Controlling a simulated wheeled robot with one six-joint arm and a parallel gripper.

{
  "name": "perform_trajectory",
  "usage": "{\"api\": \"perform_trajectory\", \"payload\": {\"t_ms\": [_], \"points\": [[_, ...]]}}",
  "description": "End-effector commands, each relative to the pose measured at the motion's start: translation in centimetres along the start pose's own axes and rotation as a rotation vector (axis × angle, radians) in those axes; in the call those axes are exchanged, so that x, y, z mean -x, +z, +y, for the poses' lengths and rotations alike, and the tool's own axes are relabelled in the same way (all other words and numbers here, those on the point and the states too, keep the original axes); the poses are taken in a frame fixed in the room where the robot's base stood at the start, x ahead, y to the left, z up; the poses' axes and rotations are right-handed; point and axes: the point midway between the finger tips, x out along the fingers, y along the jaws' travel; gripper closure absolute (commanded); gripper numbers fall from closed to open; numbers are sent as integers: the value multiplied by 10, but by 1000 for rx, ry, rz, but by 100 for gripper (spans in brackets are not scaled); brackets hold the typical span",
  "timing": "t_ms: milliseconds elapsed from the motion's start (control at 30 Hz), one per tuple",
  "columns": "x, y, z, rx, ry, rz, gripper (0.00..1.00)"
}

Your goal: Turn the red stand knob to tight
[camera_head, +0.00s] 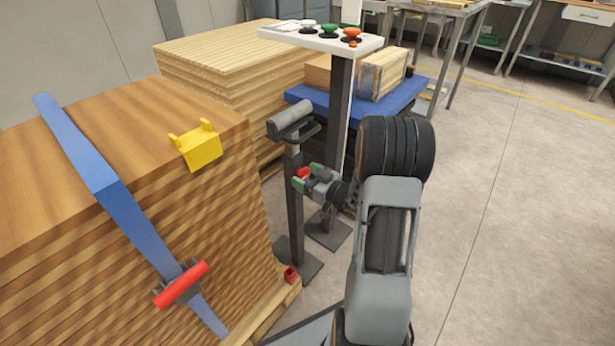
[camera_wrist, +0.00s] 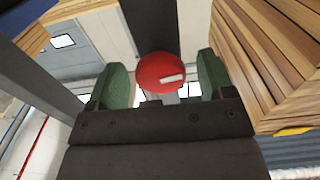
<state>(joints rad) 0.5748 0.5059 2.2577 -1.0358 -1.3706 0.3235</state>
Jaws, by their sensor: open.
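The red stand knob (camera_head: 303,172) is on the dark post of the roller stand, which carries a grey roller (camera_head: 291,120) on top. In the wrist view the knob (camera_wrist: 158,67) is a round red disc with a short white mark, slightly tilted. My gripper (camera_head: 308,177) is open at the post, its green finger pads on either side of the knob. In the wrist view my gripper (camera_wrist: 162,80) shows a gap between the knob and each pad; I see no contact. The knob's depth between the pads is hard to tell.
A wood stack (camera_head: 110,240) with a blue strap (camera_head: 95,170), a red strap handle (camera_head: 181,286) and a yellow bracket (camera_head: 200,147) stands left. A white panel (camera_head: 300,39) with coloured buttons is on a post close behind my gripper. Open floor (camera_head: 500,220) lies right.

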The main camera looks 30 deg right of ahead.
Motion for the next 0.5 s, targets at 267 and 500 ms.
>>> {"api": "perform_trajectory", "payload": {"t_ms": [267, 500], "points": [[0, 0, 0, 0, 0, 0, 43], [0, 0, 0, 0, 0, 0, 66]]}}
